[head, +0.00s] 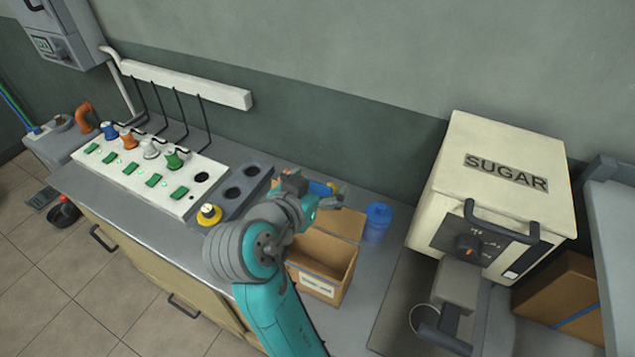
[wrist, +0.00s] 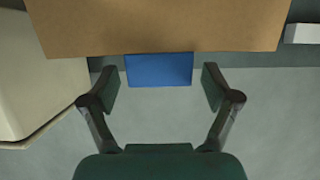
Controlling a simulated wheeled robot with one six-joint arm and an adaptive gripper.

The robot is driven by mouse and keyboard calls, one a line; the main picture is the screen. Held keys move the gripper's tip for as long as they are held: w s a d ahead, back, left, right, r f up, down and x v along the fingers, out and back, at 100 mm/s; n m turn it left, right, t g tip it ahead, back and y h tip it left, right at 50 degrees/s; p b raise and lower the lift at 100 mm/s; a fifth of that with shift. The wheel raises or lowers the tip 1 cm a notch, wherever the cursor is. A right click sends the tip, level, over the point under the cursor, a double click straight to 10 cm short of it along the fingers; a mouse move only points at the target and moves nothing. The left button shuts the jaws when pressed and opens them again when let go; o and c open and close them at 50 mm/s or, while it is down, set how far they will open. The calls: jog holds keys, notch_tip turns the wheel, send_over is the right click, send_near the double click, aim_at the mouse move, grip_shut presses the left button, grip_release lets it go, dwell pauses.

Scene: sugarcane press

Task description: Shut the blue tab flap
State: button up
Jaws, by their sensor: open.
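The cardboard box (head: 318,284) stands on the counter with its top open and a pale label on its front. A brown flap (head: 338,222) stands out at its back. In the wrist view a wide brown flap (wrist: 155,25) crosses the top, with the blue tab (wrist: 158,70) sticking out from its edge. My gripper (wrist: 161,88) is open, with one finger on each side of the blue tab and a gap to each. I cannot tell the depth between fingertips and tab. In the head view my gripper (head: 328,198) is above the back of the box, partly hidden by my arm.
A blue cup (head: 377,221) stands right of the box. The cream SUGAR press (head: 495,190) is further right, with a black handle. The wall is behind.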

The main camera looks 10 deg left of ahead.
jog(key=shift+c, duration=0.2)
grip_shut()
jog(key=shift+s, duration=0.15)
